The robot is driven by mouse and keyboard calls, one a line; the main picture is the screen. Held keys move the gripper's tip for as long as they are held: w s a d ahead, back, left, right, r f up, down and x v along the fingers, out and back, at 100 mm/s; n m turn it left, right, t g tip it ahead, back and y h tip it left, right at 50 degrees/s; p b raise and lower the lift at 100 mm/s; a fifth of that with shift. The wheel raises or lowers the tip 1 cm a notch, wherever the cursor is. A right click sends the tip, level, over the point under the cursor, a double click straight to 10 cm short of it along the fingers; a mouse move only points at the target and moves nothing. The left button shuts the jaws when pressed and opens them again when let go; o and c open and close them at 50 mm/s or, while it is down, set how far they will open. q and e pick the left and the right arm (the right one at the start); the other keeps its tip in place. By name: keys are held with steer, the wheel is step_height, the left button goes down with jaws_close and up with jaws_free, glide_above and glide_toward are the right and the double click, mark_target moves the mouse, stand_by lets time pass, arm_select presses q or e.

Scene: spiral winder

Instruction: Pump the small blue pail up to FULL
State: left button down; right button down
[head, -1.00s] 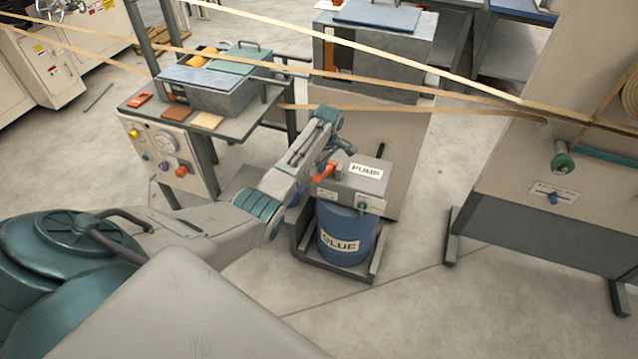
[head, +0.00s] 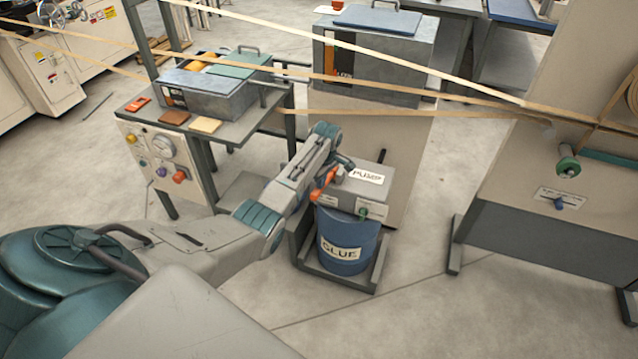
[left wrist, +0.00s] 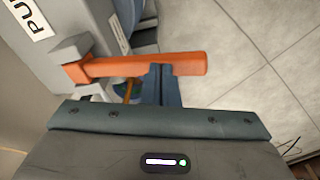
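The grey pump box with the PUMP label (head: 367,177) sits on top of the blue GLUE drum (head: 345,235). In the left wrist view the lever (left wrist: 140,66) runs across above my left gripper (left wrist: 161,72). The gripper's fingers look closed together, their tips overlapping the lever, apparently touching it. A bit of blue shows under the lever in the left wrist view, too hidden to identify. My right gripper is not seen.
A glue-pot bench with a gauge panel (head: 165,160) stands to the left, and a metal tank (head: 375,60) behind. A winder stand (head: 545,215) is at the right. Paper strips stretch overhead. The floor in front is clear.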

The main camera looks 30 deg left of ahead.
arm_select(q)
steer(key=shift+f, duration=0.7)
steer(key=shift+d+r, duration=0.15)
steer(key=d+p, duration=0.2)
steer(key=p, duration=0.1)
steer(key=shift+s+d+r, duration=0.1)
steer(key=shift+d+r, duration=0.3)
step_height(320, 180, up, 11)
steer(key=d, duration=0.1)
steer(key=shift+b, duration=0.45)
steer(key=shift+s+f, duration=0.1)
steer(key=shift+f, duration=0.1)
